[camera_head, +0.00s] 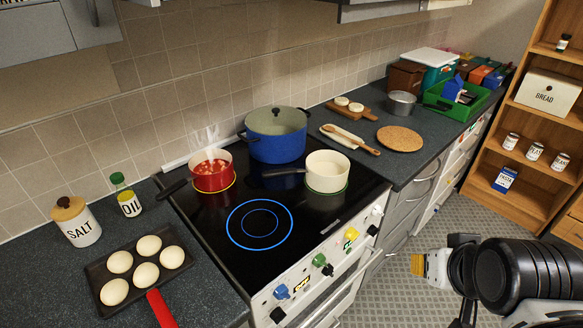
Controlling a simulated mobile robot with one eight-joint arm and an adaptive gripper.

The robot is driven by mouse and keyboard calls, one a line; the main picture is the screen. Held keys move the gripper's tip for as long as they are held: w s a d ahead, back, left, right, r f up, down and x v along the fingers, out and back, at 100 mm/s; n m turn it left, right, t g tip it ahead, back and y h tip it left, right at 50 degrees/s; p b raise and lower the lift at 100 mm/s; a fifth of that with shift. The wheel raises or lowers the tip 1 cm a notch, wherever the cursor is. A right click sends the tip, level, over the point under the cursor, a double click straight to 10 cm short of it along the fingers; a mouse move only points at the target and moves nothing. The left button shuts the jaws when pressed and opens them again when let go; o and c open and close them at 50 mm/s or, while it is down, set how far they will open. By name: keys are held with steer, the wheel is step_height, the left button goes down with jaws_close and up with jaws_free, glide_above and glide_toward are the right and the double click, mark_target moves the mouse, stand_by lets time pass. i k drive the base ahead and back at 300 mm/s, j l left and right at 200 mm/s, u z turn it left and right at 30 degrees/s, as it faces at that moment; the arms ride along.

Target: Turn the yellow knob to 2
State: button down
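The yellow knob (351,233) sits on the white front panel of the stove (310,272), toward its right end. The marks around it are too small to read, so I cannot tell its setting. My gripper (420,265) is at the lower right, in front of the stove and to the right of the yellow knob, clearly apart from it. Its end shows a white part with a yellow-orange tip pointing left. I cannot tell whether the fingers are open or shut.
A green knob (319,260), a blue knob (282,291) and black knobs share the panel. A cream pan (327,171), blue pot (276,134) and steaming red pot (211,170) stand on the cooktop. Floor (405,250) before the drawers is clear.

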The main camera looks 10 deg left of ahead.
mark_target(352, 234)
steer(key=l+u, duration=0.85)
steer(key=l, duration=0.15)
steer(key=l+u, duration=0.4)
steer(key=k+l+u, duration=0.15)
steer(key=l+u, duration=0.25)
steer(key=l, duration=0.15)
